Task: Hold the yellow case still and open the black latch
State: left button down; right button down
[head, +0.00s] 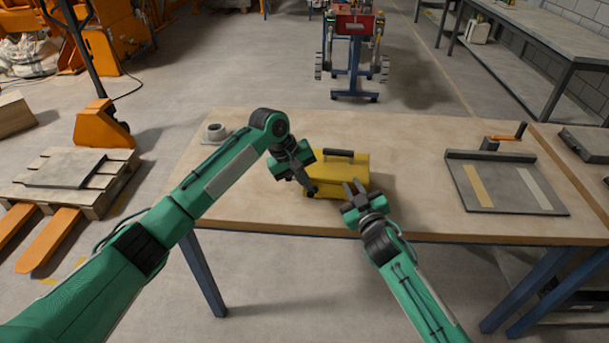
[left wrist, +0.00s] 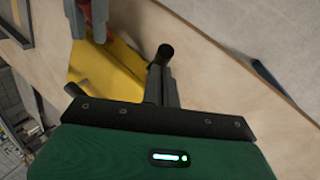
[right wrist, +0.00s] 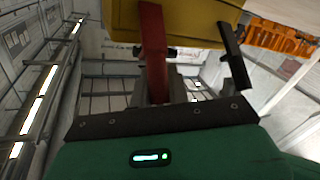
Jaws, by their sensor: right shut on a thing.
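The yellow case (head: 348,174) stands on the table with a black handle on its top (head: 338,153). It also shows in the left wrist view (left wrist: 115,72) and along the top of the right wrist view (right wrist: 190,20). My left gripper (head: 312,190) is at the case's front left, its tips by a small dark part I cannot make out clearly. In its wrist view, I cannot tell its jaw gap. My right gripper (head: 354,186) is shut at the case's front right corner. A red bar (right wrist: 152,45) shows at its jaws. The black latch cannot be clearly picked out.
The wooden table (head: 410,205) is mostly clear around the case. A grey plate with strips (head: 505,183) and a crank device (head: 505,138) lie to the right. A small grey round part (head: 214,131) sits at the back left.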

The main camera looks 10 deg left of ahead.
pick_arm(q)
jog(key=shift+d, duration=0.15)
pick_arm(e)
jog(key=shift+a, duration=0.1)
pick_arm(q)
jog(key=shift+w+r, duration=0.2)
jog(key=shift+w, duration=0.5)
pick_arm(e)
jog(key=c, duration=1.3)
grip_release()
pick_arm(q)
jog(key=w+a+v, duration=0.1)
jog(key=v, duration=1.2)
jog(key=shift+w+f, duration=0.2)
jog(key=shift+w, duration=0.25)
pick_arm(e)
jog(key=shift+o, duration=0.2)
